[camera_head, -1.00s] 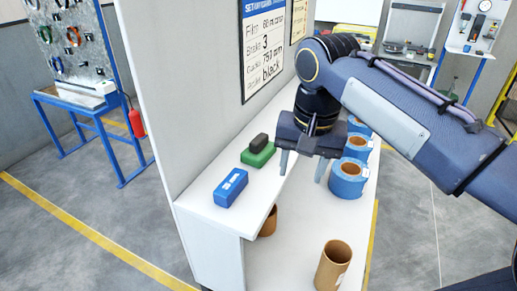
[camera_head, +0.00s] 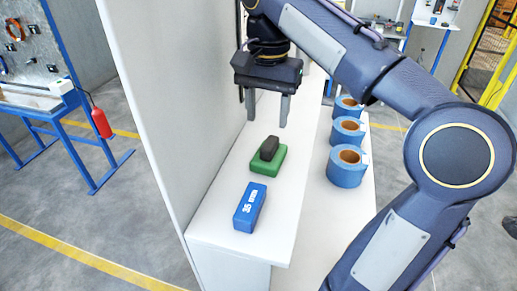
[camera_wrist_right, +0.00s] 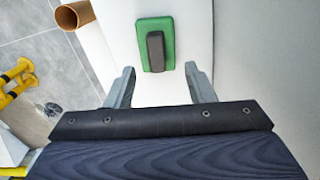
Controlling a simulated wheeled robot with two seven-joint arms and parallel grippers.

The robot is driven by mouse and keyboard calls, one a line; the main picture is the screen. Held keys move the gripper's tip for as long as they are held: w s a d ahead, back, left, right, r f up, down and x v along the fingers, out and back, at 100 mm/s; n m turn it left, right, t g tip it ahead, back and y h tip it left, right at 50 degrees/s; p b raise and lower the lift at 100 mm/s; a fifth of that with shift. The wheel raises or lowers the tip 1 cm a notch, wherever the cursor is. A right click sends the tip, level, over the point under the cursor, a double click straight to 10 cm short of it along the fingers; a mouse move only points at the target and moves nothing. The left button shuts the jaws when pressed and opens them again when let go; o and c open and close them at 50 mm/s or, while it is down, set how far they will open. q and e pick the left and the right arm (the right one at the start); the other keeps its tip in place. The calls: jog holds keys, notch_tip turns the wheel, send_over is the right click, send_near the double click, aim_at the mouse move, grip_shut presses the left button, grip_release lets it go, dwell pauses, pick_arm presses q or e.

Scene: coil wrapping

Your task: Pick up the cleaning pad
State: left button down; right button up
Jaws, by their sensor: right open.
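The cleaning pad is a green block (camera_head: 268,160) with a dark grey grip (camera_head: 269,148) on top. It lies on the white shelf, behind the blue box, in the head view. In the right wrist view the green pad (camera_wrist_right: 168,33) lies ahead of the fingers, its dark grip (camera_wrist_right: 156,52) facing up. My right gripper (camera_head: 267,115) is open and empty above and slightly beyond the pad, fingers pointing down. In the wrist view the right gripper's fingers (camera_wrist_right: 162,88) are spread wide, with bare white surface between them. My left gripper is not in view.
A blue box (camera_head: 250,207) lies in front of the pad on the white shelf (camera_head: 284,210). Several blue tape rolls (camera_head: 346,166) stand on the lower level to the right. A grey upright panel (camera_head: 165,90) borders the shelf on the left. A brown tube (camera_wrist_right: 73,15) shows in the wrist view.

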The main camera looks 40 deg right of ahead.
aim_at(270, 142)
jog(key=f, duration=0.7)
jog(key=shift+s+d+f, duration=0.1)
jog(key=shift+d, duration=0.3)
jog(key=shift+c, duration=0.3)
grip_shut()
notch_tip(270, 142, up, 10)
jog(key=p, duration=0.1)
